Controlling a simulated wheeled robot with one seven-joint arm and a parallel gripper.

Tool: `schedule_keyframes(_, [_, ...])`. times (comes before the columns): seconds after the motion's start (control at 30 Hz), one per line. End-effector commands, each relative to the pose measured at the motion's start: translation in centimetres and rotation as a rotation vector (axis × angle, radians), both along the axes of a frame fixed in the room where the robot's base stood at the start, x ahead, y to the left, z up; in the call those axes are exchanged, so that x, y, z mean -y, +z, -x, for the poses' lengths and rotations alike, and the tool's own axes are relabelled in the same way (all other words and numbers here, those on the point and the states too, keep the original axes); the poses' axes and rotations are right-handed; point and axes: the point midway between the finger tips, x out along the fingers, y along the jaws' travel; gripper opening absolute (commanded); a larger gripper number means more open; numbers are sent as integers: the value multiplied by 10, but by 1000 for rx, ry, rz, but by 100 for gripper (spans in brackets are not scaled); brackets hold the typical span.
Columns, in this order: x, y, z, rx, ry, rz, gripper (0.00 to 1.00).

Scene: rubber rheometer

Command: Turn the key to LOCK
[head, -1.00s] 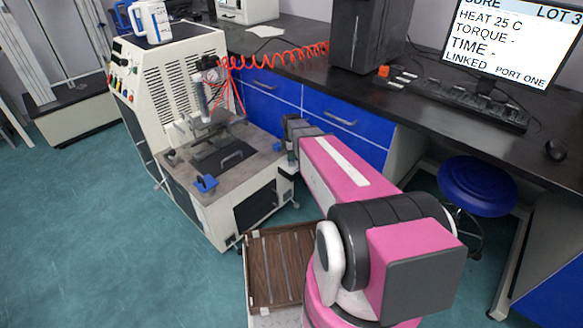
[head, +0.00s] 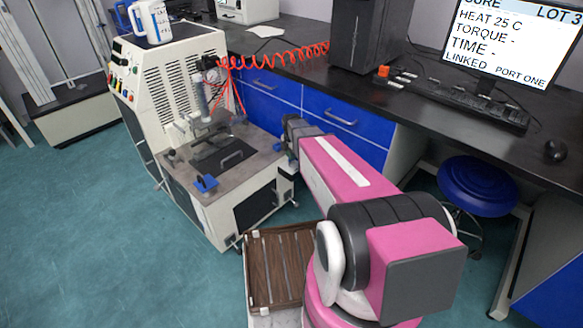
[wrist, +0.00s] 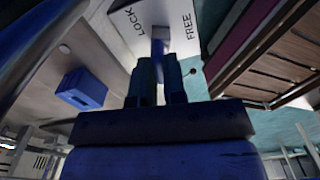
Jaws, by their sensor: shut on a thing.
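In the wrist view a blue-grey key (wrist: 159,46) stands in front of a white plate (wrist: 160,12) marked LOCK on the left and FREE on the right. My gripper (wrist: 158,62) is shut on the key, its dark fingertips close to the plate. The key sits between the two words; its exact angle is hard to tell. In the head view my wrist reaches the right side of the white rheometer (head: 160,95). The key and fingertips cannot be made out there.
A blue block (wrist: 82,89) shows left of the fingers in the wrist view, and a slatted brown rack (wrist: 275,55) to the right. In the head view the rack (head: 280,262) lies below my arm. A blue-drawered bench (head: 345,118) stands close to my arm on the right.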

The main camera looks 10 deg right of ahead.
Motion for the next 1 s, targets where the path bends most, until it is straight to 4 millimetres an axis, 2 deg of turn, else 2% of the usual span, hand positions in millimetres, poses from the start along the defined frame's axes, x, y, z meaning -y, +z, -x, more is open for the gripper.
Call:
schedule_keyframes(0.27, [0,0,0,0,19,0,0])
schedule_keyframes(0.63, [0,0,0,0,335,0,0])
schedule_keyframes(0.7, [0,0,0,0,338,0,28])
schedule_keyframes(0.8, [0,0,0,0,337,0,60])
schedule_keyframes(1.0, [0,0,-1,1,336,0,60])
